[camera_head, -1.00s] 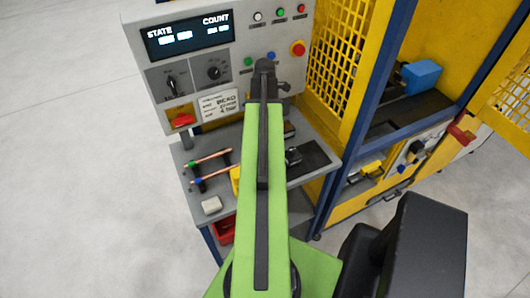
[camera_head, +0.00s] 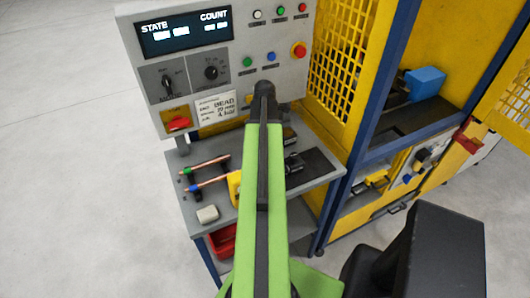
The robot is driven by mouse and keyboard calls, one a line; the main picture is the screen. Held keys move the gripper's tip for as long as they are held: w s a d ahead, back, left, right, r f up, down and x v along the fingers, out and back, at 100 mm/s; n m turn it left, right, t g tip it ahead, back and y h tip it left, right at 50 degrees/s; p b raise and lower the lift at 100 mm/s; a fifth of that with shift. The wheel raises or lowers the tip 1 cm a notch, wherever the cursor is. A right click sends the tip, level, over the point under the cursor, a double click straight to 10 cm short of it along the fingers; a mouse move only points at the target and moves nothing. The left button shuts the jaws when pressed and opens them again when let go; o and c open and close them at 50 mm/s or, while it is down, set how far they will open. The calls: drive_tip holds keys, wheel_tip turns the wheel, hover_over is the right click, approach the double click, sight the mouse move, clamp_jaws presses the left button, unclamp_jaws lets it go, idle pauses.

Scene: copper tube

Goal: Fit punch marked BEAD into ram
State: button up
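My green arm reaches forward over the workbench and ends in a dark joint near the control panel. My gripper cannot be made out; it is hidden behind or beyond the arm. A card (camera_head: 216,108) on the panel reads BEAD, with smaller print and what looks like "4 bar". No punch marked BEAD can be identified. The ram cannot be told apart.
The workbench (camera_head: 183,165) holds two copper tubes (camera_head: 208,164), a whitish block (camera_head: 207,214), a yellow item (camera_head: 234,188) and a dark part (camera_head: 293,162) beside a dark mat (camera_head: 322,163). A red bin (camera_head: 222,241) is below. Yellow mesh guards flank the bay. Floor at left is clear.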

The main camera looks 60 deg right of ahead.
clamp_jaws()
idle(1.2)
